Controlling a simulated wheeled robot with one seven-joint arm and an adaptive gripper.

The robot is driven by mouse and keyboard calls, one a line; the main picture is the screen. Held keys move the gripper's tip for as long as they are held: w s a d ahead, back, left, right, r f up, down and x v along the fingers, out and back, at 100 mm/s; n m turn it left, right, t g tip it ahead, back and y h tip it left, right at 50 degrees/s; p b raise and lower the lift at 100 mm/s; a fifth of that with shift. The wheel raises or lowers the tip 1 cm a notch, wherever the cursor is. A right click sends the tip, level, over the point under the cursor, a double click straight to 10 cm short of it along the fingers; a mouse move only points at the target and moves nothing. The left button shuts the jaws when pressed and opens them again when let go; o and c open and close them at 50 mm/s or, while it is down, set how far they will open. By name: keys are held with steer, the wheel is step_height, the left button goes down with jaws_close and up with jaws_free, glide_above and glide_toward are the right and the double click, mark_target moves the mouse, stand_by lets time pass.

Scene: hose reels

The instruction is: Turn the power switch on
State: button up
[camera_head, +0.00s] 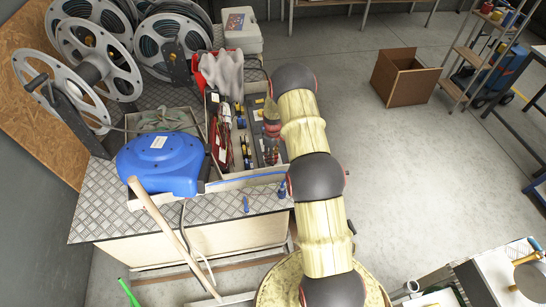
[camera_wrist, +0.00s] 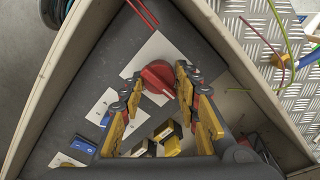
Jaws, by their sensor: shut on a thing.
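In the wrist view a red rotary knob (camera_wrist: 158,77), seemingly the power switch, sits on a white plate (camera_wrist: 150,50) on a dark grey panel (camera_wrist: 95,72). My gripper (camera_wrist: 160,79), with yellow and grey fingers, is shut on the knob, one finger on each side. The fingers hide part of the knob's sides, and I cannot read any on or off mark. In the head view the dark panel (camera_head: 256,100) lies in the open box beside my arm. The knob and fingertips are not clear there.
A blue reel housing (camera_head: 160,163) stands left of the box, with large hose reels (camera_head: 98,60) behind. A wooden handle (camera_head: 170,235) leans at the table front. In the wrist view the box wall (camera_wrist: 262,92) runs close on the right. Open floor lies right of my arm.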

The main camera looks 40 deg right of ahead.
steer(key=shift+m, duration=0.3)
steer(key=shift+c, duration=0.4)
steer(key=m+b, duration=0.2)
steer(key=m, duration=0.1)
steer(key=shift+w+m, duration=0.1)
steer(key=shift+m, duration=0.3)
steer(key=m+b, duration=0.2)
steer(key=m, duration=0.2)
steer(key=shift+d+m, duration=0.1)
steer(key=shift+m, duration=0.2)
steer(key=m+b, duration=0.1)
steer(key=m, duration=0.3)
steer(key=shift+m+b, duration=0.5)
steer(key=shift+m, duration=1.9)
steer(key=o, duration=1.1)
steer(key=shift+c, duration=0.2)
steer(key=shift+o, duration=0.3)
